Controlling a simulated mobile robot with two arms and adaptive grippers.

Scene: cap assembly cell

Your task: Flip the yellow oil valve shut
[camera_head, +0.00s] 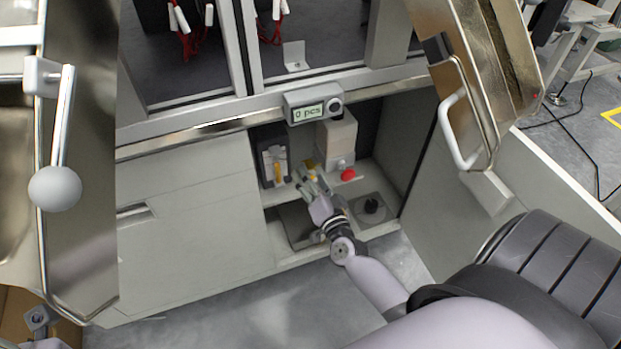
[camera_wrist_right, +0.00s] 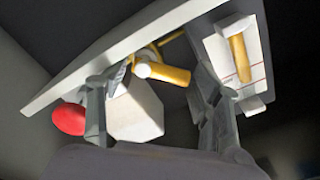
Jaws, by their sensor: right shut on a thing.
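The yellow oil valve (camera_head: 312,165) is inside the open cabinet, at the fingertips of my right gripper (camera_head: 310,181), which partly hides it. In the right wrist view the yellow valve handle (camera_wrist_right: 168,74), with a pale round end, lies between the two fingers of my right gripper (camera_wrist_right: 156,68). The gripper is shut on it. The exact contact is hard to see, and the valve's angle is unclear in the head view. My left gripper is not in view.
A red button (camera_head: 348,174) is right of the gripper; it also shows in the wrist view (camera_wrist_right: 69,119). A dark box with a yellow handle (camera_head: 273,161) stands left. A black knob (camera_head: 371,205) sits on the cabinet floor. A counter display (camera_head: 310,112) reads "0 pcs".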

